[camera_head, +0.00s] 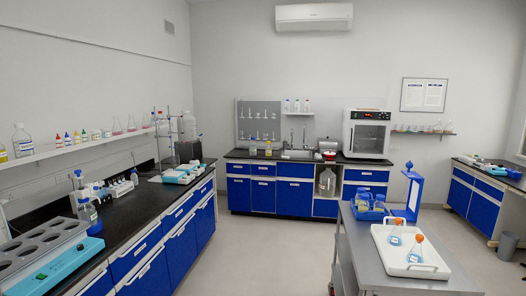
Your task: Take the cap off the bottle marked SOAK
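Two small flasks or bottles with orange caps, a rear one (394,238) and a front one (415,254), stand upright in a white tray (436,268) on a grey metal cart at the lower right. Both caps appear to be on. Their blue-and-white labels are too small to read, so I cannot tell which bottle, if any, is marked SOAK. Other bottles stand on the left shelf and benches, also unreadable. Neither of my grippers is in view.
The grey cart (362,262) also carries blue containers (369,208) and a blue-framed stand (413,190). A black-topped bench (130,225) with blue drawers runs along the left. A sink bench (270,190) stands at the back. The floor (265,255) between is clear.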

